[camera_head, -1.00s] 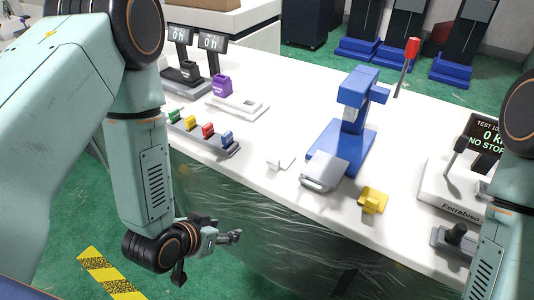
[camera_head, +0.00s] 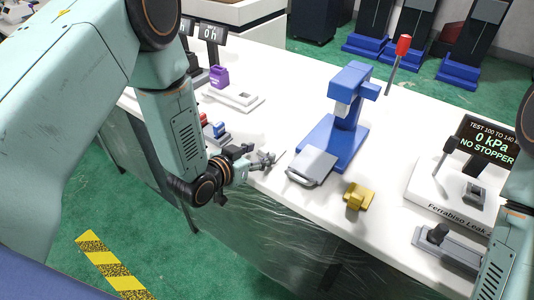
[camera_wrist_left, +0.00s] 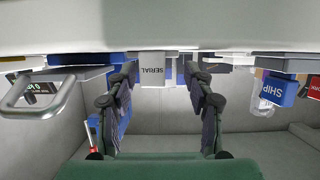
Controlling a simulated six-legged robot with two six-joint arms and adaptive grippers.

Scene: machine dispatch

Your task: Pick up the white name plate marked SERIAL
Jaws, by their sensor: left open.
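The white name plate marked SERIAL (camera_wrist_left: 152,70) shows upside down in the left wrist view, near the picture's middle. In the head view its place at the table's front edge is largely covered by my left gripper. My left gripper (camera_head: 268,160) is open at that edge, left of the grey plate of the blue press. In the left wrist view, the fingers of my left gripper (camera_wrist_left: 160,78) stand on either side of the name plate in the picture. I cannot tell whether they touch it. My right gripper is out of view.
The blue press (camera_head: 340,130) with its grey handled plate (camera_head: 312,167) stands right of my left gripper. A yellow block (camera_head: 358,196) lies further right. The leak tester (camera_head: 455,195) is at the right. A blue SHIP block (camera_wrist_left: 279,90) shows in the left wrist view.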

